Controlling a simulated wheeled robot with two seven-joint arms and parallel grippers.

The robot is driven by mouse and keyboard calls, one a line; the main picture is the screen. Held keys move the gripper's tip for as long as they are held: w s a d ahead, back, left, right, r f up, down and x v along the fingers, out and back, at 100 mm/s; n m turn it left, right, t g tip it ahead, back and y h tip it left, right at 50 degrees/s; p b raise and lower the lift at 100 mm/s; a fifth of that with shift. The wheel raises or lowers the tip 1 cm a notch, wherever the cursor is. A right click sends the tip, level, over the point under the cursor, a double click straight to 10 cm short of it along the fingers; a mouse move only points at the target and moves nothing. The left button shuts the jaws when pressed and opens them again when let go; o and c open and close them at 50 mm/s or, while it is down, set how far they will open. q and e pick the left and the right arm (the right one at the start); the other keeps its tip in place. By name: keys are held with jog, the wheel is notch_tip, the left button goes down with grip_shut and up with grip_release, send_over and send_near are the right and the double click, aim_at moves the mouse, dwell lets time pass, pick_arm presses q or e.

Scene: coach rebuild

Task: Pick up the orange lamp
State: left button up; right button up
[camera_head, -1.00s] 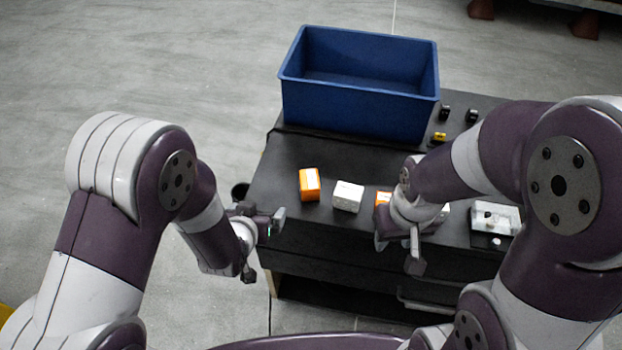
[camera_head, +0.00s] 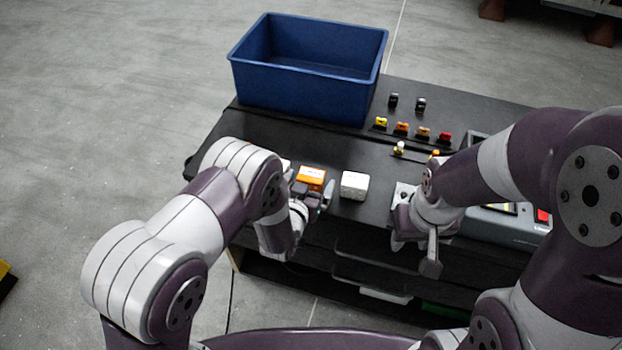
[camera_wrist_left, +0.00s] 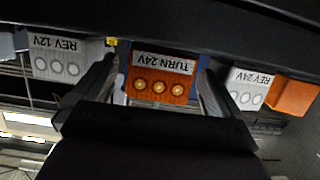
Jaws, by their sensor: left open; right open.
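The orange lamp (camera_head: 311,177) is a small box on the black bench top. It also shows in the left wrist view (camera_wrist_left: 158,80), labelled "TURN 24V", with round lenses on its face. My left gripper (camera_head: 314,199) is open at the lamp's near side. In the left wrist view its fingers stand on either side of the lamp; whether they touch it I cannot tell. My right gripper (camera_head: 415,247) is open and empty at the bench's front edge, right of the lamps. A second orange box (camera_wrist_left: 293,95) shows at the right of the left wrist view.
White lamps flank the orange one: "REV 12V" (camera_wrist_left: 70,63) and "REV 24V" (camera_wrist_left: 247,88) in the left wrist view. A blue bin (camera_head: 305,85) stands at the back. Small coloured parts (camera_head: 402,128) line the back right. A grey unit (camera_head: 505,225) lies behind my right arm.

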pick_arm(q)
jog(key=shift+d, duration=0.15)
jog(key=c, duration=1.1)
